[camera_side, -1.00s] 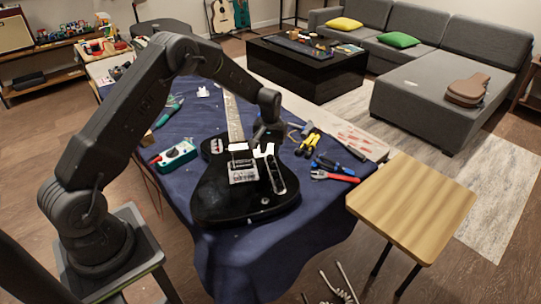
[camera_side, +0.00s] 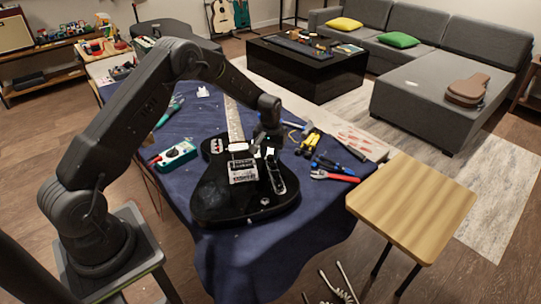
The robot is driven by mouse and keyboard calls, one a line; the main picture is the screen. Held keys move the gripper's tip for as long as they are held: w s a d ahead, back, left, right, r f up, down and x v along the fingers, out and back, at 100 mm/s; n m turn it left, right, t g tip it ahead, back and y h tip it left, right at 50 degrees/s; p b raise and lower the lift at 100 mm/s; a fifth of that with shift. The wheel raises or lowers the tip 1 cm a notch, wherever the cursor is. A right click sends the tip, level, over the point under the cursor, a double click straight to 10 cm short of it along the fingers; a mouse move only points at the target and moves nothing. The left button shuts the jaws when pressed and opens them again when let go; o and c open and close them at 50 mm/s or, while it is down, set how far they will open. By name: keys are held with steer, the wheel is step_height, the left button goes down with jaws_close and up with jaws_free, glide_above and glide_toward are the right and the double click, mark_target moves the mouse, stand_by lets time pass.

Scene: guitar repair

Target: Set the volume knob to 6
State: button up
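A black electric guitar (camera_side: 218,200) lies face up on the blue cloth, its neck pointing to the back. Its metal control plate (camera_side: 277,182) runs along the right side of the body, with small knobs on it. The volume knob is too small to tell apart, and its setting cannot be read. My gripper (camera_side: 268,150) points down over the far end of the control plate. It hides that end of the plate. Its fingers are too small and dark to show whether they are open or shut, or whether they touch a knob.
A green-white meter (camera_side: 176,155) lies to the left. A wooden stool (camera_side: 412,208) stands at the right. The cloth (camera_side: 235,260) in front is clear.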

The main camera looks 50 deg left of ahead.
steer(key=shift+f, duration=0.6)
steer(key=shift+r, duration=0.15)
stand_by(0.3)
steer(key=shift+c, duration=0.3)
steer(key=c, duration=0.4)
steer(key=shift+o, duration=0.2)
steer(key=n, duration=0.5)
steer(key=shift+n, duration=0.4)
steer(key=n, duration=0.6)
steer(key=o, duration=0.4)
